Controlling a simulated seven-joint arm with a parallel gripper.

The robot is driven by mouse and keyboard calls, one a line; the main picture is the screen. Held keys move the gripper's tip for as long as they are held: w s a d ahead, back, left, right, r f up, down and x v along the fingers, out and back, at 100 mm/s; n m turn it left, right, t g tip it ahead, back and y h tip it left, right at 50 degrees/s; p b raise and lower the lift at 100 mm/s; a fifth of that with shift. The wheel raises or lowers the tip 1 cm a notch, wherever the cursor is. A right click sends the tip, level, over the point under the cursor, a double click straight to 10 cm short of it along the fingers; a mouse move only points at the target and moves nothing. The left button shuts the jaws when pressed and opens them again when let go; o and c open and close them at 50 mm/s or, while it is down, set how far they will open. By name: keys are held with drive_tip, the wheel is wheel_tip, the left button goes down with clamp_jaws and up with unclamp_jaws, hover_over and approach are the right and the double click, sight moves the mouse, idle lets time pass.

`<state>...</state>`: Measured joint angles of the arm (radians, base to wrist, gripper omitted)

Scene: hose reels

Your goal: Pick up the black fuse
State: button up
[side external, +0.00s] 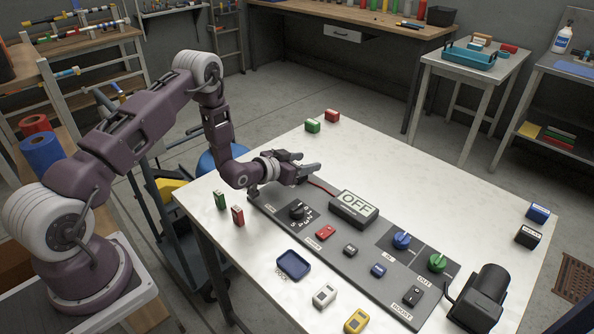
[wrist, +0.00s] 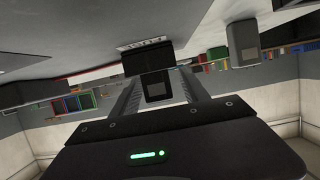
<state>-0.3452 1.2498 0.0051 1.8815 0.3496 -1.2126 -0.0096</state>
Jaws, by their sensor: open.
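Another black block (side external: 527,237) with a pale label stands at the table's right edge. My gripper (side external: 308,164) is open and empty above the back left of the panel, apart from both black blocks. In the wrist view my gripper (wrist: 158,78) points nearly level. A dark boxy object (wrist: 150,58) shows beyond its fingers; I cannot tell what it is.
A black knob (side external: 297,210), blue knob (side external: 402,240), green knob (side external: 437,262) and black machine (side external: 482,297) rise from the work area. A blue tray (side external: 293,265) lies in front.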

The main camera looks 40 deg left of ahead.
clamp_jaws()
